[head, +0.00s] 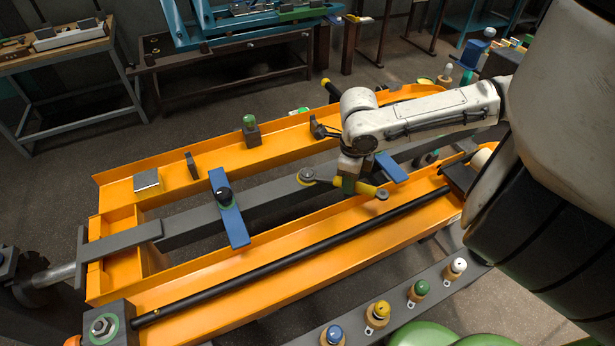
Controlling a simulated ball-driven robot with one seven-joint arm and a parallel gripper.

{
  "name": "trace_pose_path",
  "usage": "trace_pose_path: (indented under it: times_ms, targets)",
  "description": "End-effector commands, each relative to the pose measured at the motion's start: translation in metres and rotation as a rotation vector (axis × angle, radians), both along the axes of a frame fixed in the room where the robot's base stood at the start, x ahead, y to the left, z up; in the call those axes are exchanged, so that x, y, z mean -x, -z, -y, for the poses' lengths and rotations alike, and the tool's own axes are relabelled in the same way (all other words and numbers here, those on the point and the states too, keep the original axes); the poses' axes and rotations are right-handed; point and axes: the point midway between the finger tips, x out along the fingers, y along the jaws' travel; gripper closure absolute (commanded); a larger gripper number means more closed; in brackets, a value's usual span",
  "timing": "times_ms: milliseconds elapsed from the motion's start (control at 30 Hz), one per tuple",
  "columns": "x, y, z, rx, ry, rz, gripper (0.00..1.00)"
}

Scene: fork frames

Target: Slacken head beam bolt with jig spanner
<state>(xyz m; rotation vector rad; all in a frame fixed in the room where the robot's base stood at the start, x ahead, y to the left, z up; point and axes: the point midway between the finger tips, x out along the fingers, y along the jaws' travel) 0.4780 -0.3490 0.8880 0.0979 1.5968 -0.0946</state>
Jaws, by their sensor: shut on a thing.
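A jig spanner (366,187) with a yellow handle is held crosswise in my gripper (349,184) in the head view. A large hex bolt (103,325) sits on a green-ringed grey block at the lower left corner, well apart from the spanner. I cannot tell for sure that this is the head beam bolt.
Small blocks stand on the far rail. Several coloured knobs (378,312) line a near rail. Benches stand behind, with open floor between.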

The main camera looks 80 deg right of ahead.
Motion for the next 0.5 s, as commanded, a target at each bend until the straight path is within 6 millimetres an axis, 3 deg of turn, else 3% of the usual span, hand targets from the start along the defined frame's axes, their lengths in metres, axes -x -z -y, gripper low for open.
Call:
trace_pose_path:
  times_ms: [500]
  targets:
    - [0.0002,-0.0008,0.0108,0.004,-0.080,0.000,1.00]
